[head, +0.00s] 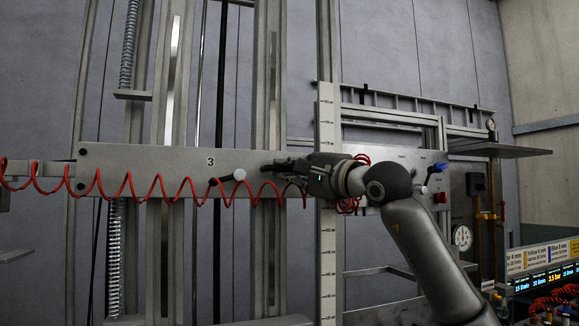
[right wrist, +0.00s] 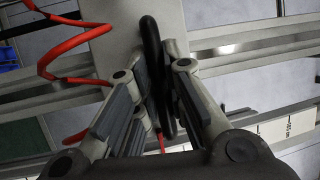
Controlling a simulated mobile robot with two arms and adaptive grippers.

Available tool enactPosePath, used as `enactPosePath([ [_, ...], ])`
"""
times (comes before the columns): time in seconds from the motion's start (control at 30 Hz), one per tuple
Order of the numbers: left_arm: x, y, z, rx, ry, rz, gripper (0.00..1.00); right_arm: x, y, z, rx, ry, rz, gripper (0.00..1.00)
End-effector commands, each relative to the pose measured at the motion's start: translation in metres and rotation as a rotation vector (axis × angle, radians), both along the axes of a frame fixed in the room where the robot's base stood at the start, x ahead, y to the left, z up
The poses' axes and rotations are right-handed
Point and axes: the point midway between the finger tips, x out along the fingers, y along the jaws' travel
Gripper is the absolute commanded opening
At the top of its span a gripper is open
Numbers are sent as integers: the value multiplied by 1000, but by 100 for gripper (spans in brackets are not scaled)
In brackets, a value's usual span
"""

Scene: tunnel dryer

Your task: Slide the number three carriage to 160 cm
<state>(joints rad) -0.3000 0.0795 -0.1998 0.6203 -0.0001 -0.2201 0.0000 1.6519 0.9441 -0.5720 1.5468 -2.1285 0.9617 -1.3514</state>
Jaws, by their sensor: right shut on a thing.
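The number three carriage (head: 150,160) is a wide grey plate marked "3", lying level across the upright rails in the head view. A pale upright scale (head: 327,270) stands at the right part of the plate; its figures are too small to read surely. My right gripper (head: 283,167) is at the plate's front, left of the scale. In the right wrist view the right gripper (right wrist: 160,105) is shut on a black bar handle (right wrist: 153,50), which runs between its fingers. My left gripper is not in view.
A coiled red hose (head: 130,185) hangs across the plate. Right of my arm are a blue-knobbed lever (head: 440,167), a round gauge (head: 463,238) and a jutting shelf (head: 500,150).

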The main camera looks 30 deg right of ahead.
Motion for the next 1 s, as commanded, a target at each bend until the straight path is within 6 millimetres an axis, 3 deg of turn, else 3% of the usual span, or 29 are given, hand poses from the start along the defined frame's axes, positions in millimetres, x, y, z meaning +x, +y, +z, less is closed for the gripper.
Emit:
enactPosePath([
  [0.03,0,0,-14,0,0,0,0,2,1,-22,-2,14,-1,0],
  [0.4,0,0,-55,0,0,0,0,3,1,-81,-2,15,0,0],
  [0.8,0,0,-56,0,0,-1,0,4,2,-87,-4,23,2,0],
  [0.83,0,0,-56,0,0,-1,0,4,3,-87,-4,23,2,15],
  [0.87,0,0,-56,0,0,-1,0,4,3,-87,-4,23,3,19],
  [1.0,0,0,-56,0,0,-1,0,4,2,-86,-5,20,2,21],
])
